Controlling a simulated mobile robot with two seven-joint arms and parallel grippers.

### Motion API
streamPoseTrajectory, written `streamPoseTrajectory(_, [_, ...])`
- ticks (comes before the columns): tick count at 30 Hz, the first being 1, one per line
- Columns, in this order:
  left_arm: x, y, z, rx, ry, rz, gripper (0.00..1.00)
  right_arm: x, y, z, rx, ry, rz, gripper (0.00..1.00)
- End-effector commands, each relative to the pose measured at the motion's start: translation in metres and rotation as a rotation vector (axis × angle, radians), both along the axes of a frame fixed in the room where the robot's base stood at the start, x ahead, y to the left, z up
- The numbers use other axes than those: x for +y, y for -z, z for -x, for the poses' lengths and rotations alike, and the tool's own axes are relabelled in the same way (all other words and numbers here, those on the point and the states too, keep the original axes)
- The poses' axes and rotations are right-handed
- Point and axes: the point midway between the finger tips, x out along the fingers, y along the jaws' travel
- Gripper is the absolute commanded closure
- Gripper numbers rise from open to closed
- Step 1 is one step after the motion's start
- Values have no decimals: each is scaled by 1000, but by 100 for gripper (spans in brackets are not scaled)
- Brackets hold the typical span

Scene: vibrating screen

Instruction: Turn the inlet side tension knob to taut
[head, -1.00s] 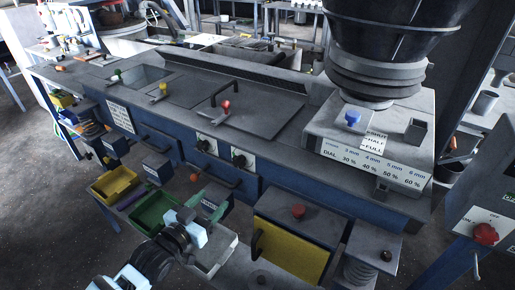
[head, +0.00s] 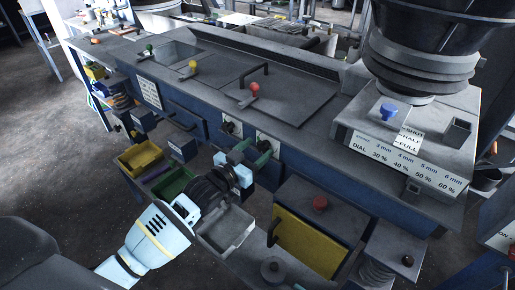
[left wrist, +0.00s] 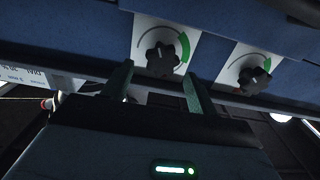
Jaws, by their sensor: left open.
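Two dark knobs, a left knob (head: 229,127) and a right knob (head: 265,143), sit on white plates on the machine's blue front. My left gripper (head: 253,154) is open just in front of the right one. In the left wrist view, that knob (left wrist: 162,60) lies beyond and between the two green fingertips (left wrist: 157,70), with no visible contact. A green arc marks its plate. The other knob (left wrist: 255,80) is to the right, outside the fingers. Which knob is the inlet side one cannot be read. My right gripper is out of view.
Below the knobs are a yellow bin (head: 139,157), a green bin (head: 172,184) and a grey tray (head: 228,228). A yellow panel with a handle (head: 309,243) stands at the lower right. Handles jut from the blue front near my gripper.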

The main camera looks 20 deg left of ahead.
Motion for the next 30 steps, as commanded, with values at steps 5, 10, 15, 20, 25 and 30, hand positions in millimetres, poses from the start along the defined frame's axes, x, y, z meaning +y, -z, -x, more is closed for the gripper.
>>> streamPoseTrajectory(5, [-4, 0, -9, 0, 1, -1, 42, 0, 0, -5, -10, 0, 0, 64])
streamPoseTrajectory(10, [-4, 0, -10, 0, 1, -1, 42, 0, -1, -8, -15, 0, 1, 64])
streamPoseTrajectory(15, [-4, 0, -10, 0, 1, -1, 51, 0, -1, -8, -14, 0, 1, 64])
streamPoseTrajectory(20, [-4, 0, -10, 0, 1, 0, 72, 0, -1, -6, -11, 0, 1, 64])
streamPoseTrajectory(25, [-4, 0, -10, 0, 1, -1, 86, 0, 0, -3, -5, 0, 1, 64])
streamPoseTrajectory(30, [-4, 0, -10, -7, 1, -19, 86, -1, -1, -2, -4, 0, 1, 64])
